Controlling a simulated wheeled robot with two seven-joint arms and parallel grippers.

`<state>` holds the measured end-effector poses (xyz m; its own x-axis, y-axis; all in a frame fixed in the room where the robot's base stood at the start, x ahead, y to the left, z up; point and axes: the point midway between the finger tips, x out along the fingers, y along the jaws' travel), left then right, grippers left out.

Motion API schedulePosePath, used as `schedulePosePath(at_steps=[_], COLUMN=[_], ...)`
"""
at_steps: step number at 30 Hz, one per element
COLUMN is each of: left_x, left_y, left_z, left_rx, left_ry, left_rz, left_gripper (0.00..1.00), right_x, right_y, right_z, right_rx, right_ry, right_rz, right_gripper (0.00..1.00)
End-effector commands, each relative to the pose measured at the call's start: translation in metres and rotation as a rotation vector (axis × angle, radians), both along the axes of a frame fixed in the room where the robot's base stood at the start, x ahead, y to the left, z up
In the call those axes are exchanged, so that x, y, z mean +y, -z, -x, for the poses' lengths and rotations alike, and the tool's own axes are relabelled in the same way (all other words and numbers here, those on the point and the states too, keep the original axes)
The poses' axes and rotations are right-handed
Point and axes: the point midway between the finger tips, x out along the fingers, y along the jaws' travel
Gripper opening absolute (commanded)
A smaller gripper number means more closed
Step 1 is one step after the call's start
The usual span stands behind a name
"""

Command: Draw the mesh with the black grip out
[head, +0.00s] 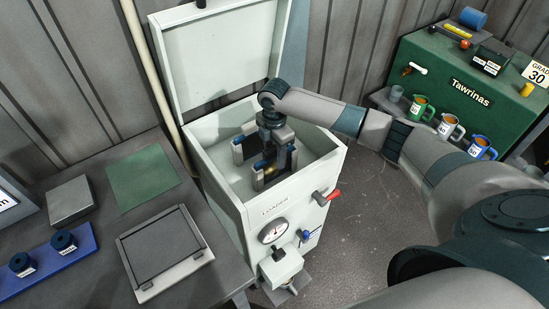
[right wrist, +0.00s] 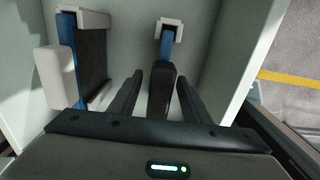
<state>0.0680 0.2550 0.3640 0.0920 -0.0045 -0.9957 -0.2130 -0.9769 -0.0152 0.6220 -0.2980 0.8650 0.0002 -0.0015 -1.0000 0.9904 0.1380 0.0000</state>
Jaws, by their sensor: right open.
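In the right wrist view a black grip (right wrist: 160,92) stands on a narrow blue-edged mesh (right wrist: 167,45) seated in a white bracket. My right gripper (right wrist: 158,98) is open, with one finger on each side of the black grip; I cannot tell if they touch it. A second blue-framed piece with a dark mesh face (right wrist: 93,58) sits in white holders to the left, with a pale grip beside it. In the head view my right gripper (head: 274,170) reaches down inside the open white loader box (head: 222,185), largely hiding the grip. My left gripper is not in view.
The loader's lid (head: 215,55) stands open behind. The box walls surround my gripper closely. On the left table lie a grey framed tray (head: 165,252), a green mat (head: 142,177) and a blue rack (head: 45,262). Mugs (head: 450,125) stand by a green cabinet at right.

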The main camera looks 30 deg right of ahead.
Motion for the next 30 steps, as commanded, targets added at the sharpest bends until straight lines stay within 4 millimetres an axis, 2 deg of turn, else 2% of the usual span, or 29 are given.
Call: schedulePosePath(at_steps=[7, 19, 20, 24, 25, 26, 27, 29, 30], left_x=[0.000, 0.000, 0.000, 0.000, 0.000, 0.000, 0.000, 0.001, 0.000], left_y=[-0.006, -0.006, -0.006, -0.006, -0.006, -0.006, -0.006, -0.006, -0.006], left_z=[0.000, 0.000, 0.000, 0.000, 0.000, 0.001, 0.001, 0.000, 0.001], left_rx=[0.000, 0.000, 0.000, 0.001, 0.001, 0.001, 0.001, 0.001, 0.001], left_ry=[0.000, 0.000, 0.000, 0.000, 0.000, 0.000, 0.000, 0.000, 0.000], left_rz=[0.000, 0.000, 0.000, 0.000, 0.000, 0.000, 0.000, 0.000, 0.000], left_gripper=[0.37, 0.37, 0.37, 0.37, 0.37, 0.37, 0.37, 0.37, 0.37], right_x=[0.000, 0.000, 0.000, 0.000, 0.000, 0.000, 0.000, 0.000, 0.000], right_y=[0.024, 0.029, 0.029, 0.029, 0.029, 0.029, 0.029, 0.029, 0.029], right_z=[0.000, 0.000, 0.000, 0.000, 0.000, 0.000, 0.000, 0.000, 0.000], right_rx=[0.001, -0.001, -0.001, 0.000, 0.000, 0.000, 0.000, 0.000, 0.000], right_ry=[0.000, -0.001, -0.001, -0.001, -0.001, -0.001, -0.001, -0.001, -0.001], right_rz=[0.000, -0.001, -0.001, -0.001, -0.001, -0.001, -0.001, -0.001, -0.001], right_gripper=[0.44, 0.44, 0.39, 0.06, 0.00, 0.00, 0.17, 0.02, 0.00])
